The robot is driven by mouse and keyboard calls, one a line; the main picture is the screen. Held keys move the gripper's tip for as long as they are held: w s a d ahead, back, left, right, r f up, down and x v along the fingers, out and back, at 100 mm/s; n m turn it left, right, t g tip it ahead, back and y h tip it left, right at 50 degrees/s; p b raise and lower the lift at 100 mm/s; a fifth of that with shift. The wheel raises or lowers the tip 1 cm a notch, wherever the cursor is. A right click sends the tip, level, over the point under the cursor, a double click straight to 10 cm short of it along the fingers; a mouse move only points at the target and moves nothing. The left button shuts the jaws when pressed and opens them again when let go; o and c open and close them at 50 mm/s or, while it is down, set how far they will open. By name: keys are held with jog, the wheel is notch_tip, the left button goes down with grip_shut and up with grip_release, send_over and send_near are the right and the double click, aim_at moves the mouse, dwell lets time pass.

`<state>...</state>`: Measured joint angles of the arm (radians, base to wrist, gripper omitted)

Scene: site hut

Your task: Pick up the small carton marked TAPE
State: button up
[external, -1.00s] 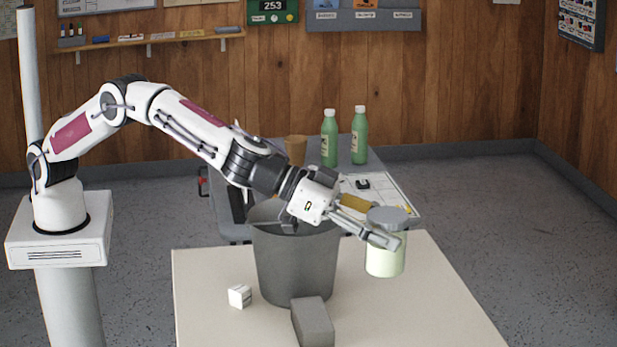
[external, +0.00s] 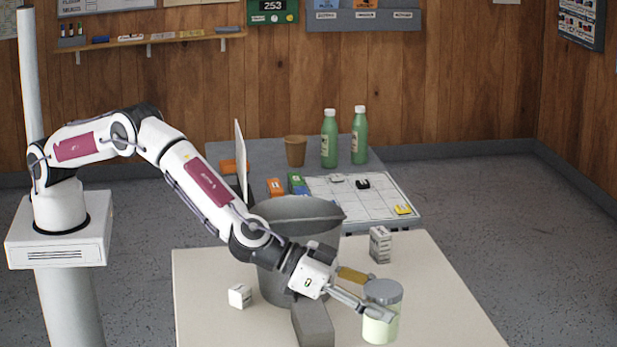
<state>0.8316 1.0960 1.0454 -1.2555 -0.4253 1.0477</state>
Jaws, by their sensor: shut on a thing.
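My gripper (external: 362,294) is shut on a jar (external: 380,328) with a grey lid and a pale green-white body, over the front right of the cream table. I cannot tell whether the jar touches the tabletop. A small upright white carton (external: 380,245) with dark markings stands at the table's back right, behind the gripper and jar and apart from them. A smaller white box (external: 240,296) with faint marks lies at the left of the table. The lettering on both is too small to read, so I cannot tell which is marked TAPE.
A large grey bin (external: 268,274) stands behind my forearm. A grey block (external: 312,325) lies in front of it. The table's (external: 440,290) right side is clear. A grey back table holds two green bottles (external: 329,140), a brown cup (external: 295,151) and a white gridded board (external: 350,203).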

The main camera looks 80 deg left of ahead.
aim_at(380, 323)
notch_tip(380, 323, down, 5)
jog(key=shift+f, duration=0.15)
jog(key=shift+a, duration=0.15)
dwell(0.4)
jog(key=a+f, duration=0.3)
jog(key=a, duration=1.6)
jog(key=shift+a, duration=0.15)
jog(key=shift+f, duration=0.15)
dwell(0.4)
